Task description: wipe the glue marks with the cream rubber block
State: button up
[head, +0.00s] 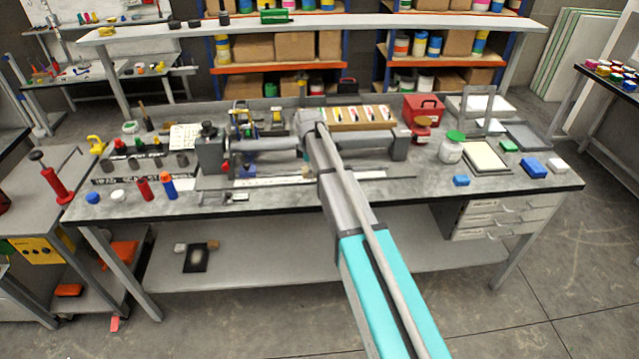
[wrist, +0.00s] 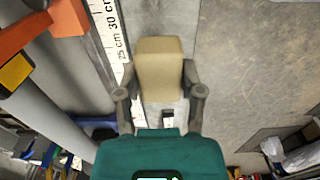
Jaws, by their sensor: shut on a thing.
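The cream rubber block (wrist: 160,62) is upright in the picture between the two fingers of my gripper (wrist: 158,78) in the wrist view. The dark fingers press on its left and right sides. It is over a grey surface; I cannot tell whether it touches it. I cannot make out any glue marks for certain; the grey surface has faint pale scuffs at the right of the wrist view.
A white ruler (wrist: 106,38) lies left of the block, beside a grey bar and an orange part (wrist: 22,36). In the head view the workbench (head: 290,200) holds a red toolbox (head: 423,108), a white jar (head: 450,152) and blue blocks (head: 533,168). Its front strip is mostly clear.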

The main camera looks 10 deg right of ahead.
aim_at(311, 195)
jog(key=shift+d+f+b, duration=0.1)
jog(key=shift+f+b, duration=0.3)
jog(key=shift+f, duration=0.05)
jog(key=shift+a+f, duration=0.1)
jog(key=shift+a, duration=0.1)
jog(key=shift+f, duration=0.1)
notch_tip(311, 195, down, 8)
jog(key=b, duration=0.8)
jog(key=shift+d, duration=0.1)
jog(key=shift+d+r, duration=0.4)
jog(key=shift+d, duration=1.55)
jog(key=shift+a, duration=1.95)
notch_tip(311, 195, up, 8)
jog(key=p, duration=0.8)
jog(key=shift+f, duration=0.2)
